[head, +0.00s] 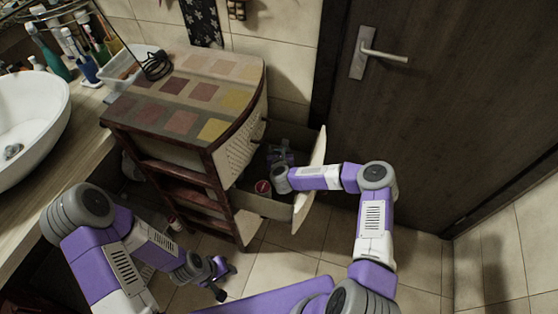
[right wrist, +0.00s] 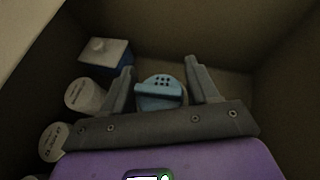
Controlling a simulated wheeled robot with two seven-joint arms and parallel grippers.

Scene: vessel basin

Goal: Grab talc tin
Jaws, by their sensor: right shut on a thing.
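The talc tin (right wrist: 160,90), light blue with a pierced top, is between the two fingers of my right gripper (right wrist: 158,88) in the right wrist view. This gripper is shut on it, inside the open drawer. In the head view my right gripper (head: 281,150) reaches down into the drawer (head: 268,207), and I cannot make the tin out clearly there. The lower part of the tin is hidden by the gripper. My left gripper (head: 228,281) is open and empty above the floor tiles, in front of the cabinet.
In the drawer, a blue box with a pale top (right wrist: 105,54) and white round containers (right wrist: 84,96) lie left of the tin. A red-topped jar (head: 262,187) shows in the head view. The cabinet (head: 190,95) stands left, the door (head: 450,110) right.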

